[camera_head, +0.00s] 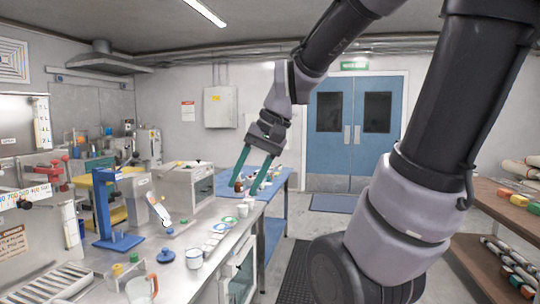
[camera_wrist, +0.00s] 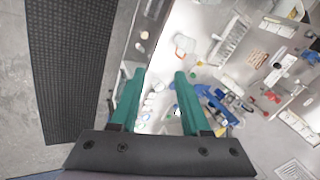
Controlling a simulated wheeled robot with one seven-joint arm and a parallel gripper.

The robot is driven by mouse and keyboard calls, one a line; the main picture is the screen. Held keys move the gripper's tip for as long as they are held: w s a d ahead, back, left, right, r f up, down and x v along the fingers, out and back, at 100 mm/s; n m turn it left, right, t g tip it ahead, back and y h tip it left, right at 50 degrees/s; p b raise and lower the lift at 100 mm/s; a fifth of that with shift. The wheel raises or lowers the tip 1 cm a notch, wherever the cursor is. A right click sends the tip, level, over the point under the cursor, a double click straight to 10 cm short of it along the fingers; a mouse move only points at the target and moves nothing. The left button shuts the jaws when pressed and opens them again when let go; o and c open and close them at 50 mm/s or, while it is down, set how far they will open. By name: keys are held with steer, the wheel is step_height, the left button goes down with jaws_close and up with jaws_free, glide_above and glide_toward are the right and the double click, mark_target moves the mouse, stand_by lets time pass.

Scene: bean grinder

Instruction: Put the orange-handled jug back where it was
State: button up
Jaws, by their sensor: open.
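The orange-handled jug (camera_head: 140,290) stands on the metal counter (camera_head: 178,280) at the bottom edge of the head view, partly cut off by the frame. It looks clear, with its orange handle on the right. A pale container with an orange edge, which looks like the same jug (camera_wrist: 183,44), shows beyond my fingers in the wrist view. My gripper (camera_head: 246,190) has green fingers, open and empty, raised above the far part of the counter and well away from the jug. The fingers also show spread apart in the wrist view (camera_wrist: 160,75).
A blue stand (camera_head: 118,240), a blue knob-like piece (camera_head: 166,256), a white cup (camera_head: 194,259) and several small dishes (camera_head: 214,240) stand on the counter. A grey box-shaped machine (camera_head: 188,187) is behind them. Wooden shelves (camera_head: 490,230) stand at right; a dark mat (camera_head: 297,270) covers the floor.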

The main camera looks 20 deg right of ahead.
steer(key=s+d+r+t+h, duration=0.1)
steer(key=d+r+t+h, duration=0.1)
steer(key=d+r+t, duration=0.2)
steer(key=shift+s+d+r, duration=0.3)
steer(key=shift+d+r, duration=0.25)
steer(key=shift+r, duration=0.15)
